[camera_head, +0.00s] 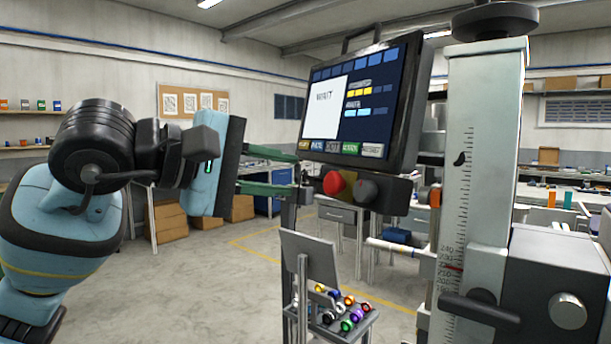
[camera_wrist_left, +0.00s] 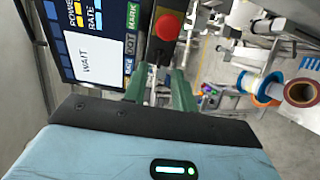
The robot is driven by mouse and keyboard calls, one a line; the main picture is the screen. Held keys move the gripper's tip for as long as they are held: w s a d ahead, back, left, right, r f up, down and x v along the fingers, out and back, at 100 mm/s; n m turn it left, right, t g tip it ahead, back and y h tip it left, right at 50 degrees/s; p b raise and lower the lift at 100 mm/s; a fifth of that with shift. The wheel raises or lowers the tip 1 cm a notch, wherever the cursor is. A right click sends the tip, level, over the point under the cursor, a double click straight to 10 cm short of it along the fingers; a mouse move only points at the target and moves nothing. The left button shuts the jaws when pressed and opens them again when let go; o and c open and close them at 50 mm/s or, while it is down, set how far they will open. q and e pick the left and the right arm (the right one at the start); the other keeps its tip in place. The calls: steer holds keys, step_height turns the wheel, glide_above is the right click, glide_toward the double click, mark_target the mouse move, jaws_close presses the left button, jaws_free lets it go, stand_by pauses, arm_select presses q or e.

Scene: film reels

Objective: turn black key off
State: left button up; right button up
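A tilted screen panel (camera_head: 391,97) reads WAIT on its white field. A row of coloured keys runs along its lower edge. The black key (camera_head: 332,147) is dark grey to black and sits between a blue and a green key. It also shows in the left wrist view (camera_wrist_left: 130,42). My left gripper (camera_head: 295,174) points at the panel's lower edge, just below the keys. I cannot tell if a finger touches the panel. My right gripper is out of view.
A red button (camera_head: 334,183) and a dark knob (camera_head: 367,190) sit on a box under the panel, close to my fingers. A scaled metal column (camera_head: 480,150) stands at the right. A small rack (camera_head: 320,262) holds several coloured pieces below. Open floor lies at the left.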

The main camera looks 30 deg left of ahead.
mark_target(311, 178)
arm_select(q)
steer(key=shift+x, duration=2.5)
jaws_close()
